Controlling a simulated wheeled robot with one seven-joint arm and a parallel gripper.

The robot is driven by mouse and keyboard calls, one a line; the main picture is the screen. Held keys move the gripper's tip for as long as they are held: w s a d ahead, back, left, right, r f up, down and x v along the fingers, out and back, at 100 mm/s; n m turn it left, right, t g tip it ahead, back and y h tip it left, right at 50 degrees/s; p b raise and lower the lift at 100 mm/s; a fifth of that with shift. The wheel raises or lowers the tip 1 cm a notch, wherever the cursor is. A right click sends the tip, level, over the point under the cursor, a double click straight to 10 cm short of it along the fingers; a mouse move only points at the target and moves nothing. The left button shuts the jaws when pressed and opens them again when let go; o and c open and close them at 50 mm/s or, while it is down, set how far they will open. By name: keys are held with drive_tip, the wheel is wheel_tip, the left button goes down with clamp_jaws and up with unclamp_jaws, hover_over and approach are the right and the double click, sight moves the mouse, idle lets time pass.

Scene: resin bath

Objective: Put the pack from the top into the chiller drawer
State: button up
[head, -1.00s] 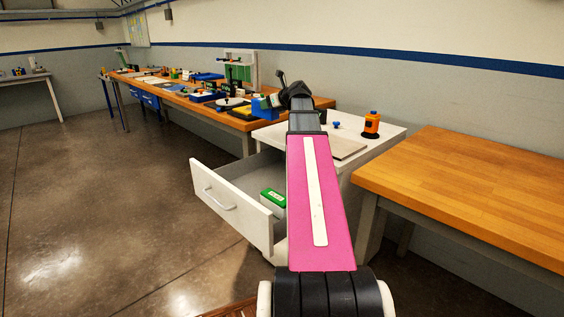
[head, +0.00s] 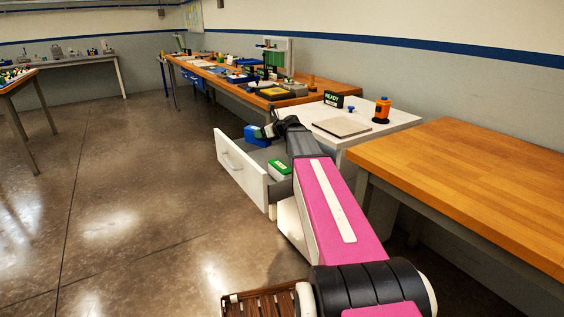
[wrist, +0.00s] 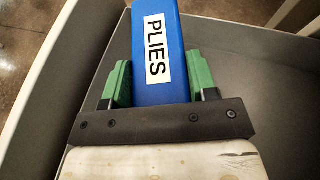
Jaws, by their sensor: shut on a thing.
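The pack is a blue block with a white "PLIES" label (wrist: 160,52); in the head view the blue pack (head: 257,135) shows at the far end of the open drawer. My gripper (wrist: 159,85) has green fingers on both sides of the pack and is shut on it. The white chiller drawer (head: 240,172) is pulled out, and its grey inside and walls show around the pack in the wrist view. The pack is over or inside the drawer; I cannot tell whether it touches the floor of it. The chiller's white top (head: 385,122) is behind my arm.
A green-topped box (head: 280,168) lies in the drawer. A wooden table (head: 470,180) is at right. Open floor lies left.

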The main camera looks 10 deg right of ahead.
wheel_tip(320, 180, down, 9)
drive_tip(key=shift+f, duration=0.15)
idle(0.4)
drive_tip(key=shift+f, duration=0.1)
drive_tip(key=o, duration=1.1)
drive_tip(key=shift+c, duration=0.2)
drive_tip(key=v, duration=1.2)
drive_tip(key=shift+s+a, duration=0.1)
